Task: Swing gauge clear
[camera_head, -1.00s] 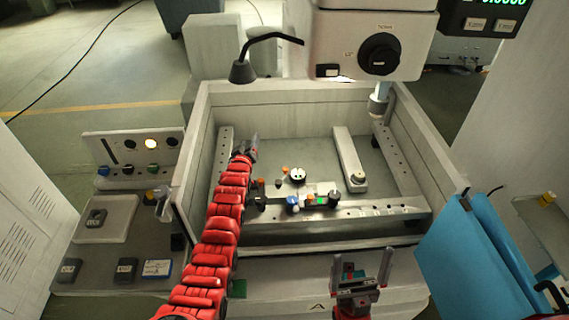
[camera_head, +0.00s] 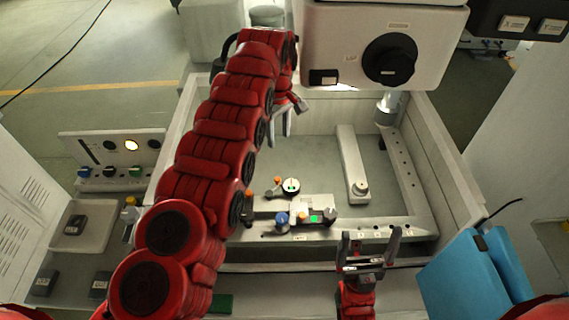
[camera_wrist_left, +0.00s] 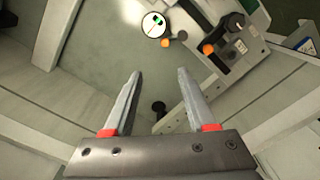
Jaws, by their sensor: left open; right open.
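The gauge (camera_head: 291,186) has a round white dial face with green on it. It sits at the fixture (camera_head: 313,211) on the near rail of the tank, and its dial also shows at the top of the left wrist view (camera_wrist_left: 153,25). My left gripper (camera_head: 279,124) is open and empty, raised above the tank beyond the gauge in the head view. In the left wrist view its fingers (camera_wrist_left: 160,95) are apart with nothing between them. My right gripper (camera_head: 368,248) is open and empty at the tank's front edge. My left arm hides part of the tank's left side.
The machine head with a black knob (camera_head: 389,60) overhangs the tank's back. A grey bar (camera_head: 352,160) lies inside the tank. A control panel (camera_head: 112,155) stands at left, a blue panel (camera_head: 462,283) at right. Open tank floor lies between the gauge and the back wall.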

